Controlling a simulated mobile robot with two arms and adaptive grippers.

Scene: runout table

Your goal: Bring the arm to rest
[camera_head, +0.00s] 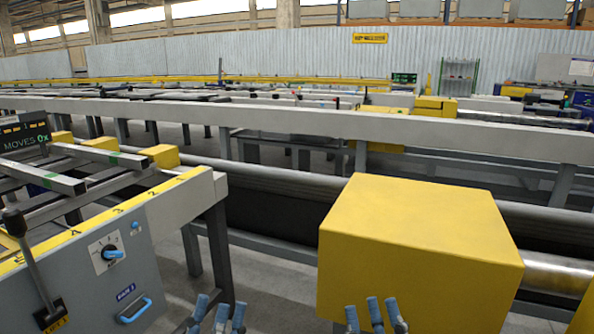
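My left gripper (218,316) shows at the bottom edge, left of centre. Its blue fingertips point up and stand apart with nothing between them. My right gripper (375,315) shows at the bottom edge, right of centre, in front of the lower part of a big yellow box-shaped housing (420,240). Its blue fingertips are also spread, with nothing seen between them. I cannot tell whether it touches the housing. Both arms and the gripper bodies are below the picture edge.
A grey control cabinet (80,285) with a rotary switch (112,254), a blue handle (134,309) and a black lever (30,260) stands at the left. A dark "MOVES 0X" display (24,136) is behind it. Long rails (400,130) cross behind. Grey floor shows between cabinet and housing.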

